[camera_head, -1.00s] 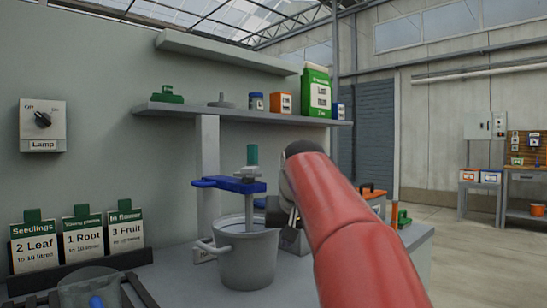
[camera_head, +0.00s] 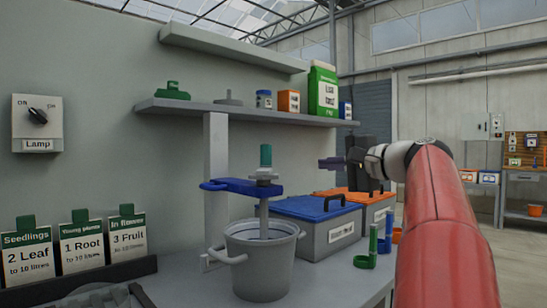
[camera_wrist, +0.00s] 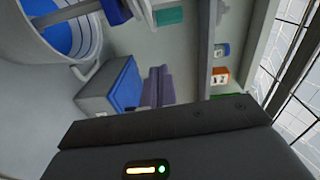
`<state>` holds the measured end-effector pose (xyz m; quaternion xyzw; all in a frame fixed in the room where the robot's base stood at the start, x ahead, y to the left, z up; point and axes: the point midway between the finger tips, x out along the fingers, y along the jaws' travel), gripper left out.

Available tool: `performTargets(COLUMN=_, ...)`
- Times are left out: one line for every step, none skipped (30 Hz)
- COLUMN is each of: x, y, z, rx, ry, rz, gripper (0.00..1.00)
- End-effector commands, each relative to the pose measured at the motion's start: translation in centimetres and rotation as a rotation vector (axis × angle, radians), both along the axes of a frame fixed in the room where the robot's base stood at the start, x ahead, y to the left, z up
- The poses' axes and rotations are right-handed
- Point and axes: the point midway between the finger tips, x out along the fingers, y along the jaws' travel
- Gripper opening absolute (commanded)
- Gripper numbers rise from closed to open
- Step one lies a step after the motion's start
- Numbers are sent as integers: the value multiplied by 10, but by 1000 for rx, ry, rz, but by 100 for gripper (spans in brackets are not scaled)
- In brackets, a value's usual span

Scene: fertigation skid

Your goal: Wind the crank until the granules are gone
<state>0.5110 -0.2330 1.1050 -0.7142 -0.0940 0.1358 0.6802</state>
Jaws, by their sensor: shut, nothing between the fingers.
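The bucket also shows in the wrist view (camera_wrist: 97,35), with something blue inside; I cannot make out granules. The teal handle shows at the top of the wrist view (camera_wrist: 169,16). My gripper (camera_head: 326,163) is shut and empty, to the right of the handle and apart from it. Its fingers (camera_wrist: 157,84) also show in the wrist view.
A blue-lidded bin (camera_head: 318,222) and an orange-lidded bin (camera_head: 375,207) stand right of the bucket. Green (camera_head: 372,245) and blue (camera_head: 388,238) scoops sit before them. A shelf (camera_head: 240,113) hangs above; feed cards (camera_head: 80,250) stand at left.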

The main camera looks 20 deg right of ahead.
Motion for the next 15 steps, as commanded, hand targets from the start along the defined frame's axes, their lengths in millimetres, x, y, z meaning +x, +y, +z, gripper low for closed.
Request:
performTargets(x=-4, y=-5, z=6, rx=28, ry=-24, rz=-7, gripper=0)
performTargets(x=-5, y=-7, z=9, rx=39, ry=-33, rz=-8, gripper=0)
performTargets(x=-6, y=-9, z=12, rx=51, ry=-43, rz=-9, gripper=0)
performTargets(x=-5, y=-9, z=13, rx=56, ry=-48, rz=-10, gripper=0)
performTargets(x=-4, y=-9, z=14, rx=59, ry=-51, rz=-9, gripper=0)
performTargets(x=-1, y=-7, z=14, rx=60, ry=-52, rz=-7, gripper=0)
performTargets(x=3, y=-6, z=14, rx=60, ry=-52, rz=-6, gripper=0)
performTargets(x=7, y=-4, z=14, rx=60, ry=-51, rz=-5, gripper=0)
performTargets(x=13, y=-2, z=15, rx=59, ry=-51, rz=-5, gripper=0)
performTargets(x=17, y=0, z=15, rx=59, ry=-51, rz=-5, gripper=0)
performTargets(x=23, y=1, z=15, rx=59, ry=-51, rz=-4, gripper=0)
performTargets(x=32, y=4, z=15, rx=60, ry=-50, rz=-3, gripper=0)
performTargets(x=38, y=7, z=15, rx=59, ry=-50, rz=-3, gripper=0)
performTargets(x=44, y=9, z=15, rx=59, ry=-50, rz=-4, gripper=0)
performTargets(x=53, y=12, z=15, rx=59, ry=-49, rz=-2, gripper=0)
